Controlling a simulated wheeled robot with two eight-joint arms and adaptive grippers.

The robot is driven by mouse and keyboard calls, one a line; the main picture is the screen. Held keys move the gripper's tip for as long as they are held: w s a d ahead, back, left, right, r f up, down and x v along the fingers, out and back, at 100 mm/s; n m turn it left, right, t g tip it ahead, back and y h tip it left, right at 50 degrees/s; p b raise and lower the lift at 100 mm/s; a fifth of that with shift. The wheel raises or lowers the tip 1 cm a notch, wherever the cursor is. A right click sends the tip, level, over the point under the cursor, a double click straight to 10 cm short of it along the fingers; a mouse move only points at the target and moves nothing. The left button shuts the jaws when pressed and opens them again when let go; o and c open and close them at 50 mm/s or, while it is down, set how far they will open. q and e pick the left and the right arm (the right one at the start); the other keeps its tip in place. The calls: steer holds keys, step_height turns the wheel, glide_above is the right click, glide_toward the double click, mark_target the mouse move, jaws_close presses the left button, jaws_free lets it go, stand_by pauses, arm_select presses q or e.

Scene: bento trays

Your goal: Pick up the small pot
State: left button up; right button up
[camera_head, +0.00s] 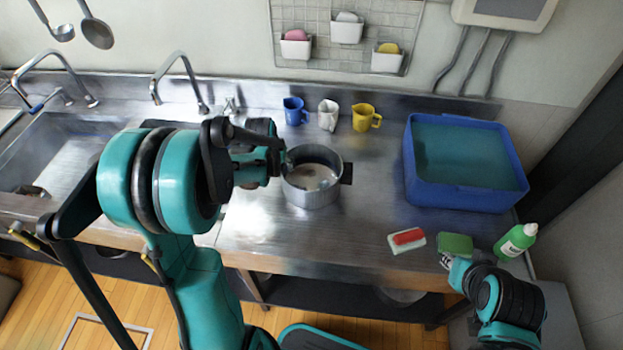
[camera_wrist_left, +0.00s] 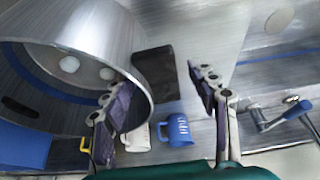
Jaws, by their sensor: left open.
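The small metal pot (camera_head: 312,192) stands upright on the steel counter, with a black handle (camera_head: 347,173) on its right side. My left gripper (camera_head: 284,163) is at the pot's left side, its tips partly hidden by the arm. In the left wrist view the pot (camera_wrist_left: 125,45) fills the upper left, and a dark handle block (camera_wrist_left: 155,75) shows between the fingers. My left gripper (camera_wrist_left: 160,105) is open, one finger overlapping the pot's rim, the other outside it. Contact is unclear. My right gripper (camera_head: 447,262) is by the green sponge (camera_head: 455,243); its jaw state is unclear.
Blue (camera_head: 295,111), white (camera_head: 328,114) and yellow (camera_head: 365,117) mugs stand behind the pot. A blue tub (camera_head: 460,197) of water is to the right. A red-and-white sponge (camera_head: 407,240) and a green bottle (camera_head: 515,241) are near the front edge. The sink (camera_head: 60,150) is left.

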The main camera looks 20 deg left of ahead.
arm_select(q)
jaws_close()
steer(key=shift+r, duration=0.15)
